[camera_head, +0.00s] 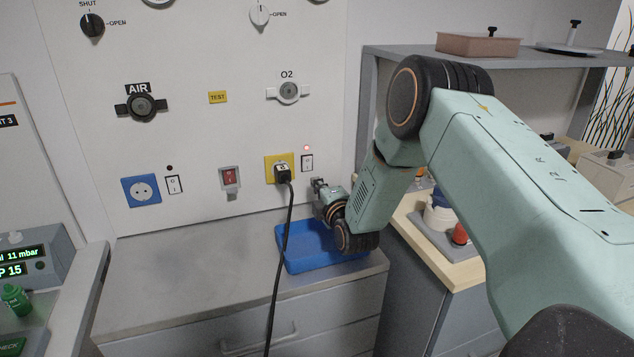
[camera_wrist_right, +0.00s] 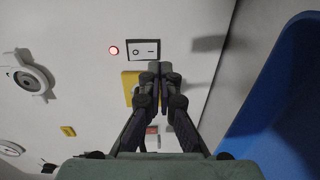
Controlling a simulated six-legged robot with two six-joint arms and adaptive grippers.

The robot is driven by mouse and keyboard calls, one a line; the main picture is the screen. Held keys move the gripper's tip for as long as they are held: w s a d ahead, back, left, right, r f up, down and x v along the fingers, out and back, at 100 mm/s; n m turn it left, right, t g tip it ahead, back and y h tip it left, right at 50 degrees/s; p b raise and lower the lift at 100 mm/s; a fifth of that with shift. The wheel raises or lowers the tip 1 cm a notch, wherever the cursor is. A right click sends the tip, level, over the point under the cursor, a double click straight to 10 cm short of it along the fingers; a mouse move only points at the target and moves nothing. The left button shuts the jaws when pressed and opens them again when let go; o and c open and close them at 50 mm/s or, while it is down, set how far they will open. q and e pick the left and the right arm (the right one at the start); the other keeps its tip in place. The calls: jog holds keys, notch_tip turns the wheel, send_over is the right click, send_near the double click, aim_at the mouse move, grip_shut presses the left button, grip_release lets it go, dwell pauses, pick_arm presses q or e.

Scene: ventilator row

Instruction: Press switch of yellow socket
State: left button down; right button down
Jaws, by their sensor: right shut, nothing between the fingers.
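The yellow socket (camera_head: 268,161) is on the white wall panel with a black plug (camera_head: 283,174) in it. Its switch (camera_head: 307,162) is a small white rocker in a dark frame, just right of the socket, under a lit red lamp (camera_head: 306,147). My right gripper (camera_head: 317,184) is shut and empty, just below the switch. In the right wrist view the fingertips (camera_wrist_right: 160,70) show close beside the lower end of the switch (camera_wrist_right: 142,49); whether they touch the panel I cannot tell. The yellow socket (camera_wrist_right: 128,86) is partly hidden behind the fingers. My left gripper is not in view.
A blue tray (camera_head: 283,252) lies on the counter under my right wrist. The plug's black cable hangs down over the counter's front. A blue socket (camera_head: 141,190) with its own switch (camera_head: 174,184) and a red switch (camera_head: 230,177) sit further left. A grey shelf unit stands at right.

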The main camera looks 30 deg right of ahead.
jog(key=v, duration=0.3)
jog(key=f+v, duration=0.1)
jog(key=v, duration=0.3)
jog(key=shift+s+a+f+p, duration=0.1)
jog(key=shift+s+f+p, duration=0.1)
jog(key=shift+s+p, duration=0.15)
jog(key=shift+s, duration=0.4)
jog(key=shift+w, duration=0.15)
jog(key=shift+s, duration=0.25)
